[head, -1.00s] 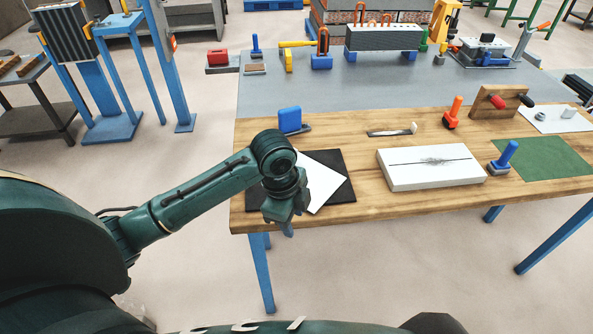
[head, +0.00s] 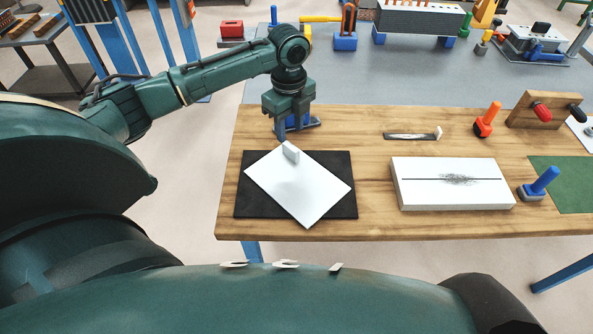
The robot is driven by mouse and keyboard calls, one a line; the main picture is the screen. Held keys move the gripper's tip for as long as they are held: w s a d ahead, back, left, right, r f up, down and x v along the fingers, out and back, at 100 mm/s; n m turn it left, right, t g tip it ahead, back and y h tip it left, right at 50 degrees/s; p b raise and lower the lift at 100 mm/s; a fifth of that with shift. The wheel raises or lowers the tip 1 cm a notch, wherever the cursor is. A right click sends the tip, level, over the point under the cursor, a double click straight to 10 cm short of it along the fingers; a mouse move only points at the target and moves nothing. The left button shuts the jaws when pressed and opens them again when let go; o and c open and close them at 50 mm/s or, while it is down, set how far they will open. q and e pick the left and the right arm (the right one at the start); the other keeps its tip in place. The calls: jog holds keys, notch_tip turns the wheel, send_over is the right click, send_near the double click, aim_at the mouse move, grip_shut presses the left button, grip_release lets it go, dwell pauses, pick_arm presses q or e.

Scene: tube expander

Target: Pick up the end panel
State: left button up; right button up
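A thin white panel (head: 300,190), which I take to be the end panel, lies flat and turned askew on a black mat (head: 345,208) at the table's left front. A small pale block (head: 291,152) stands up at its far edge. My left gripper (head: 284,138) points down just behind and above this block, in front of a blue tool. It does not visibly hold the panel. Its finger gap is not clear at this angle. My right gripper is out of view.
To the right are a white box with a dark streaked line (head: 455,190), a blue-handled tool (head: 540,184) and a flat tool (head: 412,135). A blue tool (head: 303,122) stands partly hidden behind my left gripper. Wood between mat and box is clear.

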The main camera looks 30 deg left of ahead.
aim_at(294, 149)
pick_arm(q)
jog(key=shift+w+d+f, duration=0.1)
jog(key=shift+f, duration=1.2)
jog(key=shift+w+d+f, duration=0.1)
jog(key=shift+d+f, duration=0.05)
jog(key=shift+f, duration=1.2)
jog(key=shift+w+d+f, duration=0.1)
jog(key=shift+f, duration=1.2)
grip_shut()
